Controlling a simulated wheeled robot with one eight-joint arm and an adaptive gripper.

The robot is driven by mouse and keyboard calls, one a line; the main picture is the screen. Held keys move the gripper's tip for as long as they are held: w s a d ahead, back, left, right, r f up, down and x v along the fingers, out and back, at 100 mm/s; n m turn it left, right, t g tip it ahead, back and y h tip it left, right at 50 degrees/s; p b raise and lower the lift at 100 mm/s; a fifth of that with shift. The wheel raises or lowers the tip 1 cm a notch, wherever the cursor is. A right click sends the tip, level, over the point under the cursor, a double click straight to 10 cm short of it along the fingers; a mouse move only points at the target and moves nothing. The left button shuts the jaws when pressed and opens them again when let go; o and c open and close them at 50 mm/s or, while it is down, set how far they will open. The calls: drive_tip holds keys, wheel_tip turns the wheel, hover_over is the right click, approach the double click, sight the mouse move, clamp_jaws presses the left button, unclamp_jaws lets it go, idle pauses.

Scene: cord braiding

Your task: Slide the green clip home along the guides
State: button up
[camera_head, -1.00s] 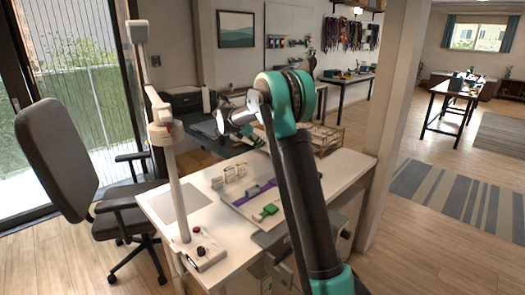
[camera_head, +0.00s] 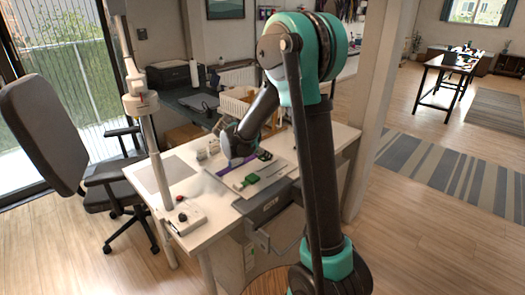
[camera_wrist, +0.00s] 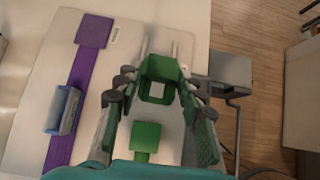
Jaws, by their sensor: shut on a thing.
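The green clip (camera_wrist: 161,70), a square frame with an opening through its middle, sits between the fingers of my gripper (camera_wrist: 158,90) in the wrist view. My gripper is shut on it. Two thin pale rods (camera_wrist: 145,46), which look like the guides, stand just beyond the clip. I cannot tell whether the clip is on them. A green block (camera_wrist: 146,137) lies on the board below the clip; a green piece also shows on the board in the head view (camera_head: 249,181). My arm hides much of the gripper's surroundings in the head view.
A purple strip (camera_wrist: 79,66) runs along the pale board (camera_wrist: 28,110), with a grey-blue clip (camera_wrist: 63,110) on it. A lamp post (camera_head: 157,185) and control box (camera_head: 184,216) stand at the table's left. A grey drawer (camera_head: 264,207) is at the front edge.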

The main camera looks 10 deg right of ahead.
sight(266, 172)
drive_tip(key=shift+f, duration=3.35)
drive_tip(key=shift+s+f, duration=0.25)
drive_tip(key=shift+f, duration=0.15)
drive_tip(key=shift+o, duration=1.2)
drive_tip(key=shift+f, duration=0.25)
drive_tip(key=o, duration=1)
drive_tip(key=shift+w+a+f, duration=0.1)
drive_tip(key=shift+w, duration=0.05)
drive_tip(key=o, duration=0.4)
drive_tip(key=shift+o, duration=0.2)
drive_tip(key=shift+v, duration=3)
